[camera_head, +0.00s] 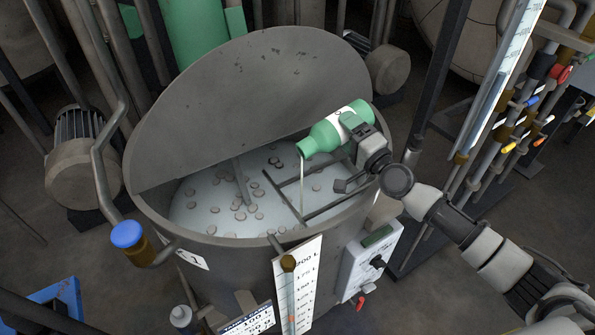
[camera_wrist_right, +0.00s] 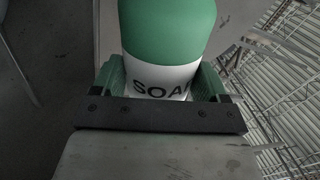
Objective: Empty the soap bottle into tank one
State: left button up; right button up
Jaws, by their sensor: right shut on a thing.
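A green and white soap bottle (camera_head: 335,130) is tilted with its mouth down and to the left over the open tank (camera_head: 150,205). A thin pale stream (camera_head: 301,180) runs from its mouth into the tank. My right gripper (camera_head: 354,128) is shut on the bottle, above the tank's right side. In the right wrist view the bottle (camera_wrist_right: 165,50) sits between the green finger pads, with part of the word "SOAP" on its white band. The tank holds pale liquid (camera_head: 200,200) with several round floating pieces. My left gripper is not in view.
The raised lid (camera_head: 250,95) stands behind the tank opening. A level scale (camera_head: 300,285) and control box (camera_head: 370,260) are on the tank's front. A blue-capped pipe (camera_head: 127,235) is at left, pipes with coloured valves (camera_head: 530,100) at right.

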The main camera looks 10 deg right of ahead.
jog(key=shift+a+r+n, duration=0.1)
jog(key=shift+a+n, duration=0.05)
jog(key=shift+n, duration=0.35)
